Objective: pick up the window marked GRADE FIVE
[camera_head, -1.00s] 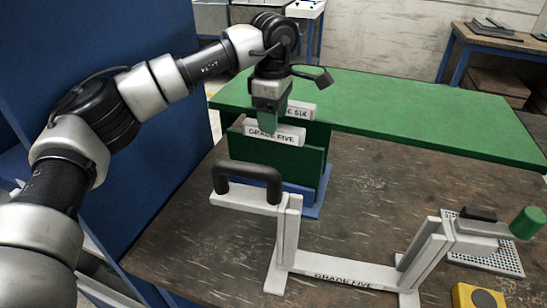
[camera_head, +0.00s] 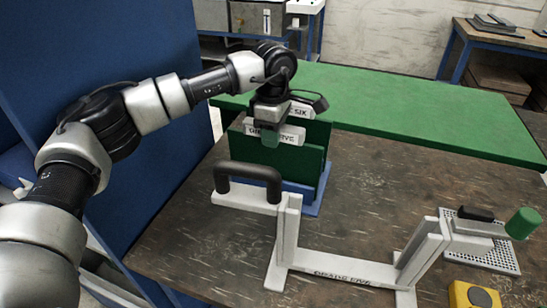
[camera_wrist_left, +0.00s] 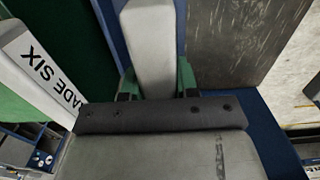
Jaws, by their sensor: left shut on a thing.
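The window marked GRADE FIVE is a dark green panel (camera_head: 292,160) with a white labelled top bar (camera_head: 293,135). It stands upright in a blue rack (camera_head: 312,208) at the table's far left. My left gripper (camera_head: 270,138) is at this bar, covering part of its label. In the left wrist view, its green fingers (camera_wrist_left: 157,84) are shut on the white bar (camera_wrist_left: 150,45), one on each side. The GRADE SIX window's white bar (camera_head: 301,111) is just behind; it also shows in the left wrist view (camera_wrist_left: 40,70). My right gripper is not in view.
A white frame (camera_head: 342,268) labelled GRADE FIVE, with a black handle (camera_head: 250,172), stands in front of the rack. A perforated plate (camera_head: 485,258), green knob (camera_head: 525,223) and yellow block (camera_head: 473,295) are at right. A green-topped table (camera_head: 420,110) lies behind.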

